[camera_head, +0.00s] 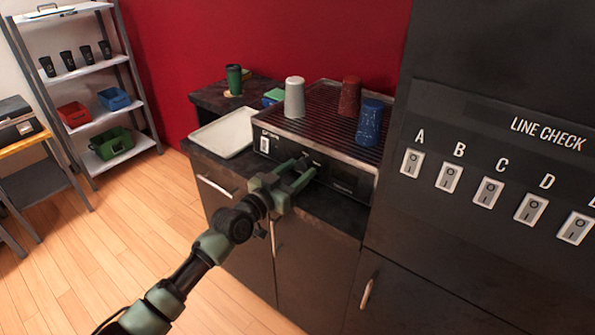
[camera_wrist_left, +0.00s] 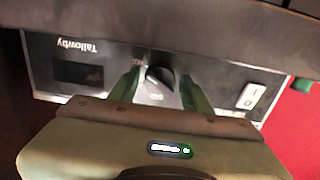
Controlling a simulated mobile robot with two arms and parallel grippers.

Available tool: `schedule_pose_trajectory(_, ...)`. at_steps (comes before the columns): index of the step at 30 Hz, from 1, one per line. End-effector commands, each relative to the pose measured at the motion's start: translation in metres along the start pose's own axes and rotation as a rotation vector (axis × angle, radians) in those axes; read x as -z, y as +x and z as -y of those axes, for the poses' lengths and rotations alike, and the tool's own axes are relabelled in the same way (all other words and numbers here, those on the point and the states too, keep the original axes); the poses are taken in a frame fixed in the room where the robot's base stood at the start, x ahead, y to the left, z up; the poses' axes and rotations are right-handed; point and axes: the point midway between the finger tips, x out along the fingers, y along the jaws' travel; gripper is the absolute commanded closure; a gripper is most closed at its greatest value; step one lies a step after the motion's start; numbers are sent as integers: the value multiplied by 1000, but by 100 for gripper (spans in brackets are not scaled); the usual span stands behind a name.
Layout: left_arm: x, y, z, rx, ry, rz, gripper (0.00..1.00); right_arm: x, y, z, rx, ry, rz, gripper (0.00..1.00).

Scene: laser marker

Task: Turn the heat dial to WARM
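The heat dial (camera_wrist_left: 160,78) is a dark round knob on the silver front panel of a warmer (camera_head: 318,140). In the left wrist view the panel appears upside down. Small marks around the dial are too blurred to read, so I cannot tell its setting. My left gripper (camera_head: 307,168) reaches the panel from the front. In the left wrist view its two green fingers (camera_wrist_left: 159,82) are apart, one on each side of the dial, with small gaps visible. In the head view the gripper hides the dial. My right gripper is not in view.
A white rocker switch (camera_wrist_left: 250,96) and a dark display (camera_wrist_left: 78,72) flank the dial. Grey (camera_head: 294,97), red (camera_head: 349,96) and blue (camera_head: 369,122) cups stand on the warmer's ribbed top. A pale tray (camera_head: 226,133) lies left. A switch panel (camera_head: 490,190) stands right.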

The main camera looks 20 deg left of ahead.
Motion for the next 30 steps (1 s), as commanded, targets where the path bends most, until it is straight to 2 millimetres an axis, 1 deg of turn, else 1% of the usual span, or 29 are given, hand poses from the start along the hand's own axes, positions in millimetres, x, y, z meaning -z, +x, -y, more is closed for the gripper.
schedule_pose_trajectory(1,0,0,0,0,0,0,70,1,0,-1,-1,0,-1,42)
schedule_pose_trajectory(4,0,0,0,0,0,0,97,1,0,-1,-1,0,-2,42)
schedule_pose_trajectory(5,0,0,0,0,0,0,100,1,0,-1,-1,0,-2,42)
schedule_pose_trajectory(11,0,0,0,0,-11,0,100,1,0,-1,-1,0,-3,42)
schedule_pose_trajectory(17,0,0,0,0,-78,0,100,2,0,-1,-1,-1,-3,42)
schedule_pose_trajectory(23,0,0,0,1,-217,0,100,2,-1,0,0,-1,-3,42)
schedule_pose_trajectory(30,1,0,0,1,-443,-1,100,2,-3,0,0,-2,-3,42)
